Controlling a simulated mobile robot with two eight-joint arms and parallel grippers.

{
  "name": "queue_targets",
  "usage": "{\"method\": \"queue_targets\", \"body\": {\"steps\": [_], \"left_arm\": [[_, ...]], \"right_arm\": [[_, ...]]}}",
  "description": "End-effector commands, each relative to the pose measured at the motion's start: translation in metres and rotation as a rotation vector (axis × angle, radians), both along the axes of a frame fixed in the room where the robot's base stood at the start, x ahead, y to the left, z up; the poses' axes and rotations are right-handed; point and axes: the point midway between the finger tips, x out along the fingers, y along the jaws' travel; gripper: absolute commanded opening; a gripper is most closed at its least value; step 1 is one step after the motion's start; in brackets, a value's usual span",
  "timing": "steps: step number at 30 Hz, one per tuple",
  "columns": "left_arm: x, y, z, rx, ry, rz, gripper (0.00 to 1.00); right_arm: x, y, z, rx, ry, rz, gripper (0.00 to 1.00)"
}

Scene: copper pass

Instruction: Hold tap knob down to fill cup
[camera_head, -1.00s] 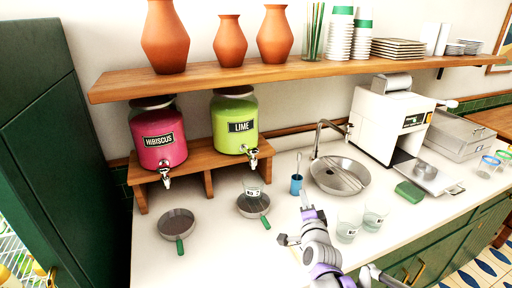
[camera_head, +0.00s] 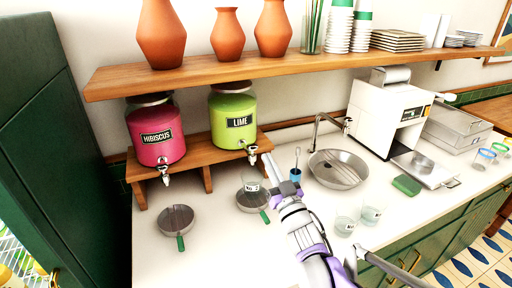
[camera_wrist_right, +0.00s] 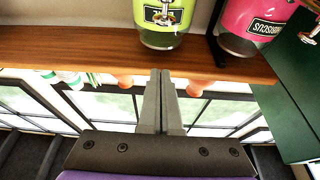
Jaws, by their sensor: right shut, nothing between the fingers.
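The lime dispenser (camera_head: 234,113) stands on a wooden riser, its tap (camera_head: 252,154) at the lower front. My right gripper (camera_head: 267,158) is shut and empty, its fingertips close beside that tap on the right. I cannot tell whether they touch it. A clear cup (camera_head: 250,184) with a label stands below the tap on a round grey pan (camera_head: 245,202) with a green handle. I see no drink in the cup. In the right wrist view, the closed fingers (camera_wrist_right: 164,74) point toward the lime dispenser (camera_wrist_right: 163,20), whose tap (camera_wrist_right: 165,15) is near the top edge. My left gripper is not visible.
The hibiscus dispenser (camera_head: 157,132) stands to the left, with an empty pan (camera_head: 175,219) below. A blue holder (camera_head: 296,175), sink (camera_head: 338,168) and two clear cups (camera_head: 371,214) are to the right. A wooden shelf (camera_head: 290,63) overhangs the dispensers.

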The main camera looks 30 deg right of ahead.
Motion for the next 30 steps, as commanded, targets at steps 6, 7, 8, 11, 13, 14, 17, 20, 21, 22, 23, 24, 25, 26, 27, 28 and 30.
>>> {"method": "queue_targets", "body": {"steps": [6,7,8,11,13,14,17,20,21,22,23,24,25,26,27,28,30], "left_arm": [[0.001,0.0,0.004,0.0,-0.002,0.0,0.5],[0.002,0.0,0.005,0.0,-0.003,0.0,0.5],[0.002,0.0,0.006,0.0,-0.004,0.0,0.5],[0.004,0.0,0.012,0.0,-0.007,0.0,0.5],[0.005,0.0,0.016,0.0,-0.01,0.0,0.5],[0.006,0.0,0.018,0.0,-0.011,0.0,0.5],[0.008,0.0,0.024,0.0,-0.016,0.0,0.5],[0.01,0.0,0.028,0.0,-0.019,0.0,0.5],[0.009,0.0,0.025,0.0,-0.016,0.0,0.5],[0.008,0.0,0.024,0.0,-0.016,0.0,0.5],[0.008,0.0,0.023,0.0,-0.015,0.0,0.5],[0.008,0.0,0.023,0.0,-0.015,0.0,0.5],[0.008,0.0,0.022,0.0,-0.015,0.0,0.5],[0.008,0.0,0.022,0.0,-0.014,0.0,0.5],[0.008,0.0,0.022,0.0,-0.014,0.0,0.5],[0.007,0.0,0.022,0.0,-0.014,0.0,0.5],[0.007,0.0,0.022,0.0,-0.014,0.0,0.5]], "right_arm": [[0.013,-0.001,0.005,0.002,0.0,0.001,0.0],[0.017,-0.001,0.007,0.002,0.0,0.002,0.0],[0.022,-0.001,0.009,0.001,-0.001,0.002,0.0],[0.041,-0.003,0.017,0.003,-0.002,0.001,0.0],[0.056,-0.004,0.023,0.003,-0.001,0.001,0.0],[0.062,-0.004,0.025,0.002,-0.001,0.001,0.0],[0.083,-0.005,0.033,0.004,-0.001,0.001,0.0],[0.098,-0.007,0.035,0.003,-0.001,0.0,0.0],[0.096,-0.006,0.023,0.002,0.001,0.0,0.0],[0.095,-0.006,0.018,0.002,0.001,0.0,0.0],[0.095,-0.006,0.013,0.002,0.001,0.0,0.0],[0.095,-0.006,0.008,0.002,0.001,-0.002,0.0],[0.095,-0.006,0.005,0.002,0.001,-0.002,0.0],[0.095,-0.006,0.002,0.002,0.001,-0.002,0.0],[0.095,-0.006,-0.001,0.002,0.001,-0.002,0.0],[0.095,-0.006,-0.003,0.003,0.001,-0.001,0.0],[0.094,-0.006,-0.005,0.003,0.0,-0.001,0.0]]}}
